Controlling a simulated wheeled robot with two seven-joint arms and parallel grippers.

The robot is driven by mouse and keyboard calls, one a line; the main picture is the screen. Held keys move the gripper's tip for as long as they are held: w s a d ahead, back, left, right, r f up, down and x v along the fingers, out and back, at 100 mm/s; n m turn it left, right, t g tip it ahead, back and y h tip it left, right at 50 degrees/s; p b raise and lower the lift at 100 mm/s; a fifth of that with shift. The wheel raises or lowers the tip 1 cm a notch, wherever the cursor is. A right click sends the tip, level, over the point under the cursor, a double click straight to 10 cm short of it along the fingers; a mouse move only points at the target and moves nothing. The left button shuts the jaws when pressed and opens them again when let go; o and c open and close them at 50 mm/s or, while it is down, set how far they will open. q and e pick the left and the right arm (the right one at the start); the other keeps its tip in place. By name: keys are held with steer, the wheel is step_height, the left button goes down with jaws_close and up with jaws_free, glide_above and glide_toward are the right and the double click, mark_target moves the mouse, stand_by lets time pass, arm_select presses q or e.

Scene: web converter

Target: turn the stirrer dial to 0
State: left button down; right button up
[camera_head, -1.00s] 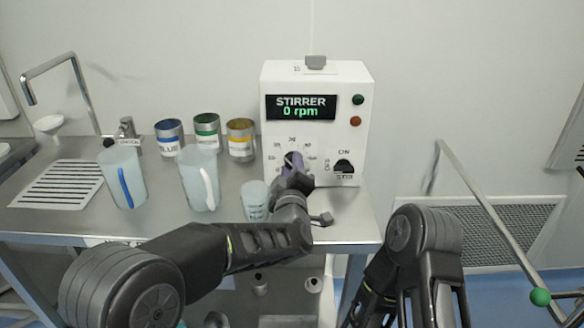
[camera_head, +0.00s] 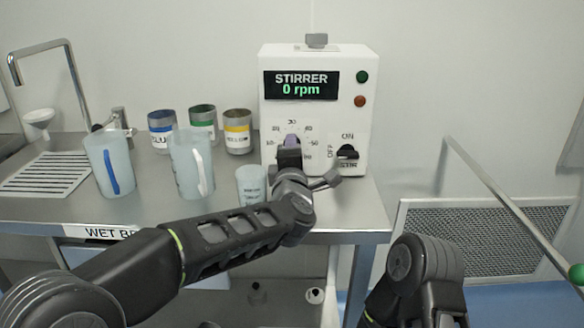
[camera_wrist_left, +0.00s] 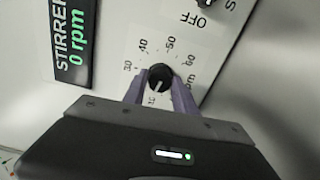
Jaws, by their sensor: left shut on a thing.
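The white stirrer unit (camera_head: 318,75) stands at the right end of the metal bench, and its display (camera_head: 302,85) reads 0 rpm. Its dial sits low on the front face and is mostly hidden by my gripper in the head view. My left gripper (camera_head: 291,146) is at the dial. In the left wrist view the black dial (camera_wrist_left: 160,76) sits between my two purple-grey fingers, shut on it. A white pointer line on the dial runs toward the gripper body, near a small, partly hidden number. My right gripper is out of view.
An ON/OFF switch (camera_head: 347,152) sits right of the dial. A small cup (camera_head: 251,183) stands close to my left wrist. Two larger jugs, one with a blue handle (camera_head: 108,165) and one with a white handle (camera_head: 191,165), and labelled cans (camera_head: 237,131) stand to the left.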

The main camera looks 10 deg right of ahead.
arm_select(q)
steer(key=n+b, duration=0.5)
steer(key=shift+f+n+b, duration=0.3)
steer(key=n+b, duration=0.2)
steer(key=shift+n, duration=0.3)
steer(key=shift+r+n+b, duration=0.15)
steer(key=shift+n+b, duration=1)
steer(key=shift+n, duration=0.35)
steer(key=c, duration=1)
jaws_free()
steer(key=shift+r, duration=0.1)
